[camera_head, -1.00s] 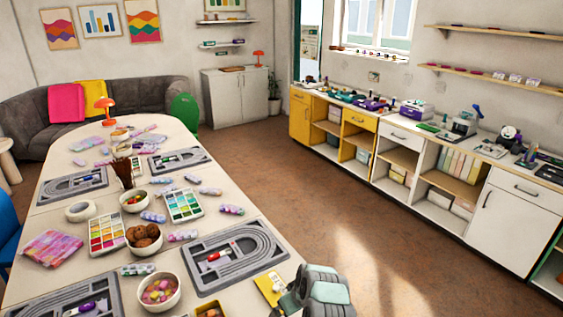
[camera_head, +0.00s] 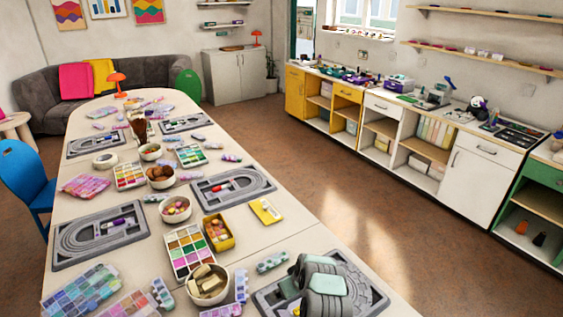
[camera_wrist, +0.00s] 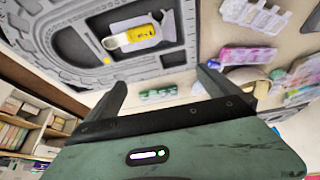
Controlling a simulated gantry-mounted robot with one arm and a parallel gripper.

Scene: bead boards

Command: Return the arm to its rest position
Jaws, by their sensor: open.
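My arm's end shows at the bottom of the head view (camera_head: 325,287), over a grey bead board (camera_head: 372,290) near the table's near right edge; its fingers are hidden there. In the wrist view my gripper (camera_wrist: 161,78) has its two fingers spread apart with nothing held between them. The grey bead board (camera_wrist: 45,30) fills the top left of that view. A yellow and white piece (camera_wrist: 140,36) lies in its recess. A small green beaded strip (camera_wrist: 157,94) lies beyond the fingers.
The long table (camera_head: 305,240) carries more grey boards (camera_head: 232,188), bead trays (camera_head: 184,250), bowls (camera_head: 207,284) and a yellow box (camera_head: 218,232). A blue chair (camera_head: 27,180) stands at left. Cabinets (camera_head: 483,175) line the right wall. The floor between is open.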

